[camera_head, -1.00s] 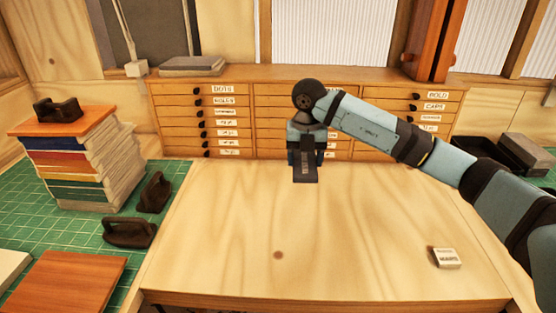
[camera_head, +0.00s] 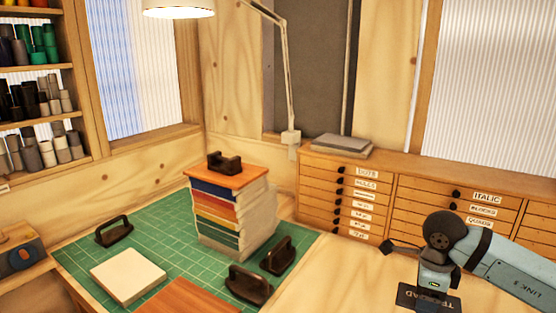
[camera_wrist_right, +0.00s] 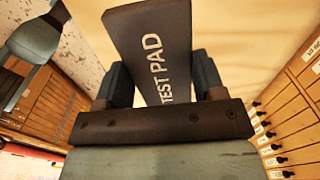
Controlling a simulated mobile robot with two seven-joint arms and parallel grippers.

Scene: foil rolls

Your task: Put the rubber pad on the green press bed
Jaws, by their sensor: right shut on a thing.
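My right gripper (camera_head: 436,284) is at the lower right of the head view, over the pale wooden table. It is shut on a flat black rubber pad (camera_head: 416,297). In the right wrist view the pad (camera_wrist_right: 150,30) sticks out between the two fingers, with "TEST PAD" in white letters. The green press bed (camera_head: 85,255), a green surface with a pale grid, lies to the left in the head view, well apart from the pad. My left gripper is in neither view.
On the green bed stand a book stack (camera_head: 230,225) with a dark-handled block (camera_head: 224,163) on top, dark handled tools (camera_head: 277,255) (camera_head: 248,285) (camera_head: 114,231), a white slab (camera_head: 128,276) and a brown board (camera_head: 188,298). Drawers (camera_head: 345,200) line the back.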

